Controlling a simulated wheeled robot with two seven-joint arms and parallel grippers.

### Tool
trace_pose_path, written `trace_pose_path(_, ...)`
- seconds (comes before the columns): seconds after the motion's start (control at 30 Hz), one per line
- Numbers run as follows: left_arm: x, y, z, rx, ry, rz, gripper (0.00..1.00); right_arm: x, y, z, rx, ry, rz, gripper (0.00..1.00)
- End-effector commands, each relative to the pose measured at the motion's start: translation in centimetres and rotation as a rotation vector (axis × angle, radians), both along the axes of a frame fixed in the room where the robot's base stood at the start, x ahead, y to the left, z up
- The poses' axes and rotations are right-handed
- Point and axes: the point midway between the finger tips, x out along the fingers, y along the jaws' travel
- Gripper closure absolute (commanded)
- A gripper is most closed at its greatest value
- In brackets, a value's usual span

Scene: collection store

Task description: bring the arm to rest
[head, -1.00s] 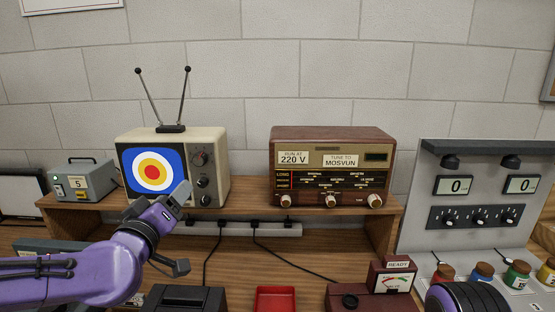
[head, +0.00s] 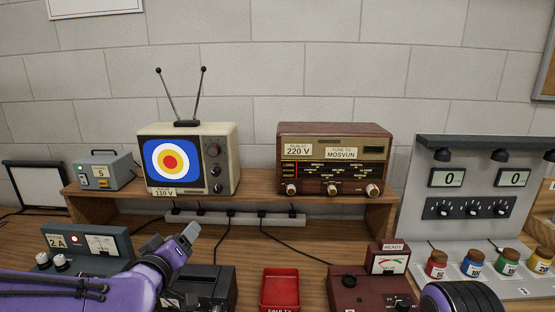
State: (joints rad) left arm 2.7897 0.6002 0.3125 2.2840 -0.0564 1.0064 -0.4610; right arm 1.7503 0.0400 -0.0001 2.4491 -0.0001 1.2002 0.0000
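My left arm comes in from the lower left, and its gripper (head: 188,238) is low over the desk, in front of the shelf. It is seen nearly edge-on, and I cannot tell whether the fingers are open or shut. Nothing shows held in it. It is below the small TV (head: 220,158), apart from it, and beside the black box (head: 215,285). Only a dark rounded part of my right arm shows at the bottom right; its gripper is out of view.
The wooden shelf (head: 255,205) bears the TV, a brown radio (head: 335,185) and a grey box (head: 92,172). A power strip (head: 255,218) lies below. A meter box (head: 120,243), red tray (head: 280,288), red tester (head: 345,293) and a grey panel with jars (head: 472,262) crowd the desk.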

Motion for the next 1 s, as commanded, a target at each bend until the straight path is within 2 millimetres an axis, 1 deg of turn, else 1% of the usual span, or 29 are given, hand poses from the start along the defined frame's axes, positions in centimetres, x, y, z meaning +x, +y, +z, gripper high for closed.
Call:
trace_pose_path(0.03,-0.2,0.2,-1.8,0.007,0.036,0.006,0.36,0.0,0.0,0.0,0.000,0.001,0.000,0.57)
trace_pose_path(0.17,-1.3,0.9,-7.3,0.015,0.144,0.032,0.36,-0.1,0.0,0.0,0.000,0.001,0.000,0.57)
trace_pose_path(0.2,-1.9,1.1,-9.3,0.020,0.184,0.039,0.36,-0.1,0.0,0.0,0.000,0.002,-0.001,0.57)
trace_pose_path(0.27,-2.9,1.5,-12.6,0.028,0.251,0.053,0.36,-0.1,0.0,0.0,0.000,0.002,-0.001,0.57)
trace_pose_path(0.33,-4.8,2.1,-17.1,0.041,0.344,0.072,0.36,-0.1,0.0,0.0,0.000,0.001,0.000,0.57)
trace_pose_path(0.37,-5.9,2.3,-19.3,0.047,0.392,0.082,0.36,-0.1,0.0,0.0,0.000,0.001,0.000,0.57)
trace_pose_path(0.4,-7.7,2.7,-22.3,0.059,0.460,0.094,0.36,-0.1,0.0,0.0,0.001,0.001,0.000,0.57)
trace_pose_path(0.47,-10.9,3.5,-26.7,0.079,0.564,0.117,0.36,0.0,0.0,0.0,0.001,0.001,0.000,0.57)
trace_pose_path(0.5,-13.2,4.1,-29.3,0.094,0.631,0.131,0.36,0.0,0.0,0.0,0.001,0.001,0.000,0.57)
trace_pose_path(0.57,-16.7,5.0,-32.6,0.117,0.723,0.152,0.36,0.0,0.0,0.0,0.001,0.001,0.000,0.57)
trace_pose_path(0.6,-19.0,5.5,-34.4,0.133,0.780,0.164,0.36,0.0,0.0,0.0,0.000,0.001,0.000,0.57)
trace_pose_path(0.67,-22.3,6.3,-36.6,0.157,0.855,0.181,0.36,-0.1,0.0,0.0,0.000,0.001,0.000,0.57)
trace_pose_path(0.7,-24.5,6.8,-37.8,0.172,0.901,0.191,0.36,-0.1,0.0,0.0,0.000,0.001,0.000,0.57)
trace_pose_path(0.73,-26.0,7.2,-38.5,0.183,0.933,0.197,0.36,-0.1,0.0,0.0,0.000,0.001,0.000,0.57)
trace_pose_path(0.77,-27.5,7.5,-39.2,0.195,0.964,0.204,0.36,-0.1,0.0,0.0,0.000,0.001,0.000,0.57)
trace_pose_path(0.8,-29.4,8.0,-40.0,0.210,1.003,0.211,0.36,-0.1,0.0,0.0,0.000,0.001,0.000,0.57)
trace_pose_path(0.87,-32.2,8.7,-40.9,0.234,1.059,0.221,0.36,-0.1,0.0,0.0,0.000,0.001,0.000,0.57)
trace_pose_path(0.9,-34.1,9.1,-41.4,0.249,1.095,0.227,0.36,-0.1,0.0,0.0,0.000,0.001,0.000,0.57)
trace_pose_path(0.93,-35.5,9.0,-41.8,0.262,1.123,0.232,0.36,-0.1,0.0,0.0,0.000,0.001,0.000,0.57)
trace_pose_path(0.97,-36.6,9.1,-42.4,0.271,1.142,0.235,0.36,-0.1,0.0,-0.4,0.001,0.001,0.000,0.57)
trace_pose_path(1.0,-35.8,8.9,-45.0,0.262,1.127,0.238,0.36,0.0,0.0,-3.1,0.000,0.000,0.000,0.57)
